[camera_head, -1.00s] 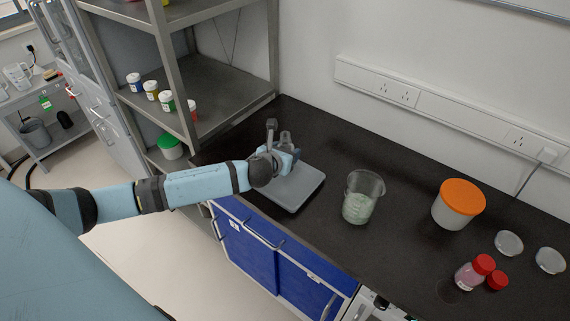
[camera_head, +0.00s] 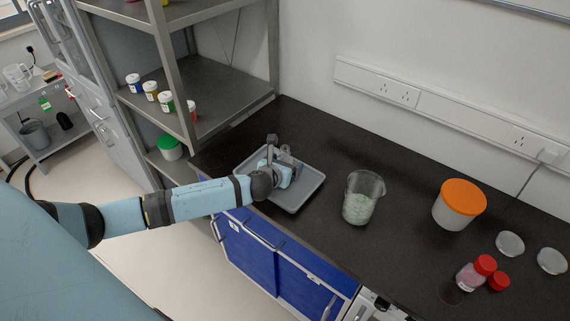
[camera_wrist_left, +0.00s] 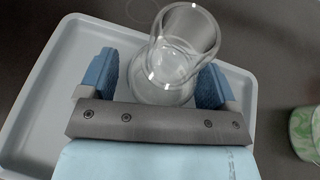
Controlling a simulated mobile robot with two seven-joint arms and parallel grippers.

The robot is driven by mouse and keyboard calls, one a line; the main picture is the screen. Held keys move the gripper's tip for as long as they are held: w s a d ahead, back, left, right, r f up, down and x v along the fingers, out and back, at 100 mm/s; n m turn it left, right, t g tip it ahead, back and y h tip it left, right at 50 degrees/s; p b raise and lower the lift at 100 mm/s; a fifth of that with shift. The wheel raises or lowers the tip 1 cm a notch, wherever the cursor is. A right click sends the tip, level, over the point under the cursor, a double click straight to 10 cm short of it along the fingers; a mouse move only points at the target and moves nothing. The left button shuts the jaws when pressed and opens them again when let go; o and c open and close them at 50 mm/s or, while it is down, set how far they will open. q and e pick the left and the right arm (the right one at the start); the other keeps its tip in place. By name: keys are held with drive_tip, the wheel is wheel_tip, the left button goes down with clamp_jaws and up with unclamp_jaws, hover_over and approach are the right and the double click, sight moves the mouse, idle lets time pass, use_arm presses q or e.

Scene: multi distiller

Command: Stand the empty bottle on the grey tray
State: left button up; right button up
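The empty bottle (camera_wrist_left: 163,75) is clear glass and stands between my left gripper's blue fingers in the left wrist view, with its mouth toward the camera. Its top shows behind the gripper in the head view (camera_head: 285,150). The grey tray (camera_head: 312,180) lies on the black bench; its rim also shows in the left wrist view (camera_wrist_left: 22,120). My left gripper (camera_wrist_left: 158,78) is low over the tray, its fingers on both sides of the bottle. A narrow gap shows beside the left finger, so it looks open around the bottle. My right gripper is out of view.
A beaker with pale green contents (camera_head: 360,198) stands right of the tray. Farther right are an orange-lidded tub (camera_head: 458,205), red-capped jars (camera_head: 475,273) and glass dishes (camera_head: 510,243). A metal shelf (camera_head: 215,85) rises behind the tray's left side.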

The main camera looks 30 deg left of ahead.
use_arm(q)
drive_tip(key=shift+r, duration=0.2)
drive_tip(key=v, duration=1.2)
